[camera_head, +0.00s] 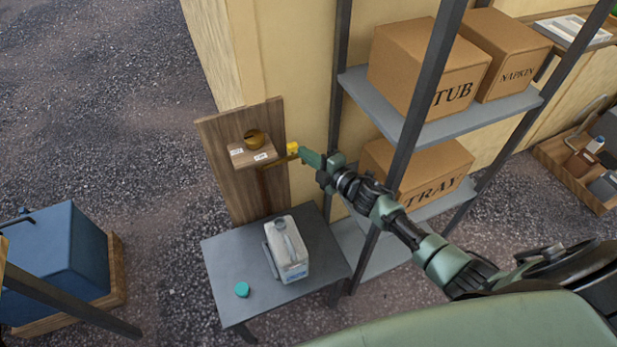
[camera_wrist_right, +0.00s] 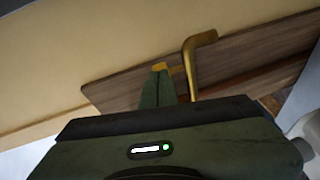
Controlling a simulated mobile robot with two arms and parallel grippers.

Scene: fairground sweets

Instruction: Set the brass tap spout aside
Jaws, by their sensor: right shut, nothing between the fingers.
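My right gripper (camera_head: 292,149) is beside the outer end of the spout. In the right wrist view its fingers (camera_wrist_right: 160,70) are closed together and empty, with the spout just to their right and a narrow gap between. My left gripper is not in view.
A grey table (camera_head: 222,257) below the board bears a white jug (camera_head: 288,256) and a teal cap (camera_head: 241,289). A metal shelf (camera_head: 437,125) with cardboard boxes (camera_head: 415,65) stands close on the right. A blue bin (camera_head: 58,262) is at the left. Gravel ground lies open at the upper left.

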